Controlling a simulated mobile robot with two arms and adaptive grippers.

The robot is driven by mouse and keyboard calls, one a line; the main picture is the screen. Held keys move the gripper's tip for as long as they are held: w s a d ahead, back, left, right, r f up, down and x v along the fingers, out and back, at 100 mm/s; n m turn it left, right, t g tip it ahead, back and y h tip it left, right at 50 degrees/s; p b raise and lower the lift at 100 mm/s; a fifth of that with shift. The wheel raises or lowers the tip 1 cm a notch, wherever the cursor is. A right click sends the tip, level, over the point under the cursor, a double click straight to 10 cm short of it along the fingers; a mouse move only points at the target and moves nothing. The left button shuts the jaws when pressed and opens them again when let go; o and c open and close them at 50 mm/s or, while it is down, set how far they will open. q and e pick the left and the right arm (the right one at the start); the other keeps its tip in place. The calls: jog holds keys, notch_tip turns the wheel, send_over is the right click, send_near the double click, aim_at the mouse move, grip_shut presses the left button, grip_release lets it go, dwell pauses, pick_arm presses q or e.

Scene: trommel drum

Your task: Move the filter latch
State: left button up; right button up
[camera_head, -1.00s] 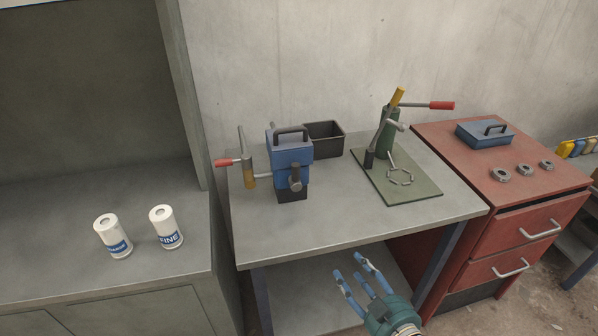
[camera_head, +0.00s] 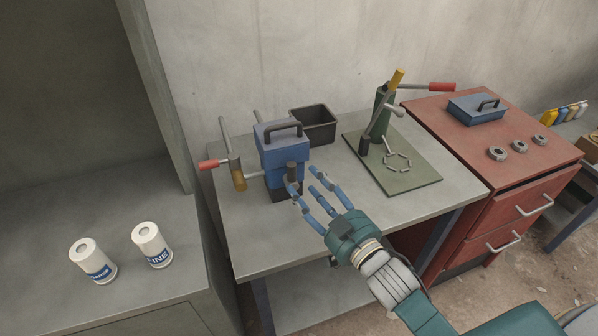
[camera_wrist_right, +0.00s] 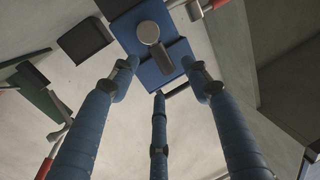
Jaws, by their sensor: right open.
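The blue box-shaped device (camera_head: 282,148) with a dark carrying handle on top stands on the grey table. A grey latch knob on its front (camera_head: 291,172) is partly hidden behind my fingers in the head view. In the right wrist view the latch (camera_wrist_right: 150,36) shows as a round grey knob with a short lever, on the blue front. My right gripper (camera_head: 312,185) is open and empty, its blue fingers spread just in front of the device. In the wrist view the fingertips (camera_wrist_right: 165,75) lie around and below the latch; contact cannot be told. My left gripper is not in view.
A crank with a red grip (camera_head: 210,165) sticks out left of the device. A black bin (camera_head: 314,124) stands behind it. A green press (camera_head: 385,115) on a plate is to the right. Two white cans (camera_head: 152,245) stand on the left counter. A red cabinet (camera_head: 470,140) is at right.

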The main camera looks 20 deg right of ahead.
aim_at(290, 173)
jog(key=x, duration=0.4)
jog(key=shift+w+p, duration=0.3)
jog(key=shift+p, duration=0.05)
jog(key=shift+a+f, duration=0.1)
jog(key=shift+c, duration=0.4)
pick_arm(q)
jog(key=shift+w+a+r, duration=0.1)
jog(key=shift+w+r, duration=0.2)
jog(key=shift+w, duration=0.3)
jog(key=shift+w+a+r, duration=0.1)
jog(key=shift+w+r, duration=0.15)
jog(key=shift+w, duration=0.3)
pick_arm(e)
grip_shut()
